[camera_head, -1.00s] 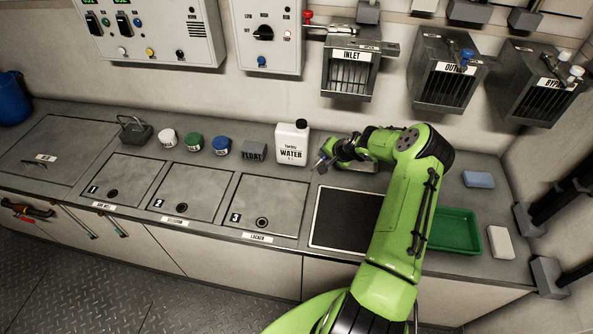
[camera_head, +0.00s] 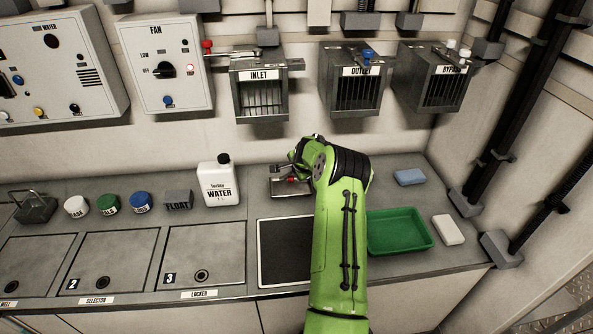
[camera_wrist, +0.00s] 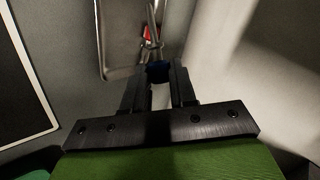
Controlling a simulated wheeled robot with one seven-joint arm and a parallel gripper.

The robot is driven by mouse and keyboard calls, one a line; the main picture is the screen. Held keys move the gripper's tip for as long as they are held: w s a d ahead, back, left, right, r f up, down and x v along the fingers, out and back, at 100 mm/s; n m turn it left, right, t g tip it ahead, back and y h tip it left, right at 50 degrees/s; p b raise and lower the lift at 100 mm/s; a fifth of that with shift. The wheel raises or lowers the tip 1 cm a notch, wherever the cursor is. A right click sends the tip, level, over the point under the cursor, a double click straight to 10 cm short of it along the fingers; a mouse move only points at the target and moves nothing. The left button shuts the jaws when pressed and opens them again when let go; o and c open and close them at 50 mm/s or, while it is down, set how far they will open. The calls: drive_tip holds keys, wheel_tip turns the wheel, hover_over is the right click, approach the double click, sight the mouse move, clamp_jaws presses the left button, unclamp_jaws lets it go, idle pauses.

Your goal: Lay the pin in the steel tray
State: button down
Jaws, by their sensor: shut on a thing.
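The steel tray (camera_head: 279,194) is a shallow grey tray on the counter, right of the water jug; the wrist view shows its left rim (camera_wrist: 101,45). My gripper (camera_wrist: 159,78) is shut on the pin (camera_wrist: 152,22). A dark blue part sits between the fingertips, and a thin metal shaft reaches away from it across the tray in the wrist view. A small red and white patch shows beside the shaft; I cannot tell whether it belongs to the pin or lies in the tray. My arm hides part of the tray in the head view. Whether the pin touches the tray is unclear.
A water jug (camera_head: 219,181) stands left of the tray. A black mat (camera_head: 285,250) lies in front, with a green tray (camera_head: 398,231) to its right. The INLET box (camera_head: 260,92) hangs on the wall above. A blue sponge (camera_head: 410,177) lies right.

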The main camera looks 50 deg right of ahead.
drive_tip(key=shift+f+b, duration=2.3)
drive_tip(key=shift+f, duration=0.9)
drive_tip(key=c, duration=0.8)
unclamp_jaws()
drive_tip(key=shift+r, duration=0.1)
drive_tip(key=p+v, duration=0.4)
drive_tip(key=v, duration=1.1)
drive_tip(key=shift+s+a+r, duration=0.15)
drive_tip(key=shift+s+r, duration=0.05)
drive_tip(key=shift+r, duration=0.05)
